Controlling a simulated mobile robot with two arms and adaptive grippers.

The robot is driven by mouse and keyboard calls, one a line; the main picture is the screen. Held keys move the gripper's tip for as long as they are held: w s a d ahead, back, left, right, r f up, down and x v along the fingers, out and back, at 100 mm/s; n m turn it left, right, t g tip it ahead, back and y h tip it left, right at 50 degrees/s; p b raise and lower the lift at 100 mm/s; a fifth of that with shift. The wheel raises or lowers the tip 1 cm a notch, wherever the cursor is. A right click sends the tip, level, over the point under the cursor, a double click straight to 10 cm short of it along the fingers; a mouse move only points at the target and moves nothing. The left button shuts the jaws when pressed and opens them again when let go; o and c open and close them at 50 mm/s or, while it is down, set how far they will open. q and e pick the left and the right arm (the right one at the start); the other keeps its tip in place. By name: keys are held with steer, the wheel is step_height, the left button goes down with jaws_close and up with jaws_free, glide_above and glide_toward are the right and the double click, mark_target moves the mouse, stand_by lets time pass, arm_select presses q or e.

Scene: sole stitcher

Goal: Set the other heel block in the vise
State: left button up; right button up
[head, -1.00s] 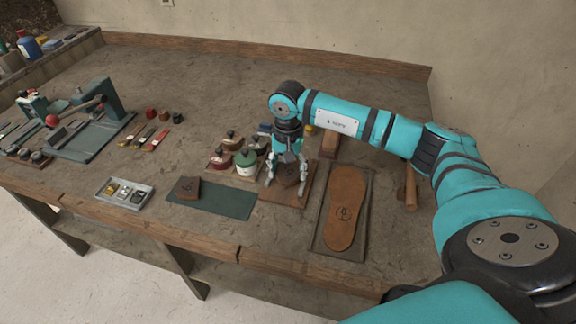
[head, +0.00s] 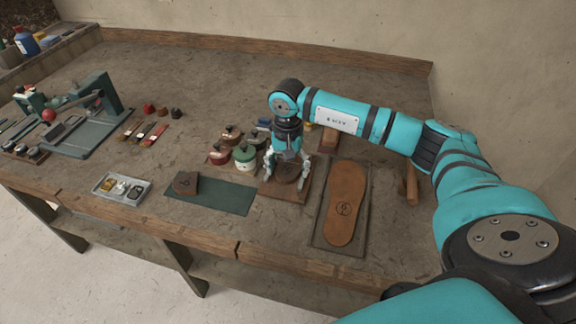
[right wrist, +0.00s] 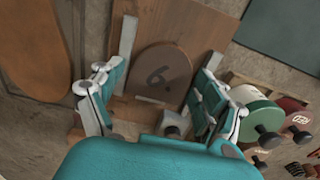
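A brown heel block (head: 187,181) lies on the left end of the green mat (head: 228,198). A second brown heel block (right wrist: 160,75), with a mark like a 6, lies on a brown wooden board (head: 278,193). My right gripper (head: 286,170) is low over this board, its fingers on either side of the marked block. In the right wrist view the fingers look apart, with a gap at least on the right side. I cannot tell for certain which thing is the vise. My left gripper is not in view.
A sole (head: 346,200) lies in a shallow tray right of the board. Several small jars, including a green one (head: 244,158), stand close left of the gripper. A grey tray (head: 108,195) of small parts and a green lever machine (head: 98,92) are further left.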

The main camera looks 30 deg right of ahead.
mark_target(287, 170)
steer(key=shift+a, duration=0.1)
steer(key=shift+r+p, duration=0.35)
steer(key=shift+w+r+p, duration=0.1)
steer(key=shift+r+p, duration=0.4)
steer(key=shift+p, duration=0.05)
step_height(287, 170, up, 12)
steer(key=b, duration=0.2)
steer(key=shift+f, duration=0.2)
stand_by(0.3)
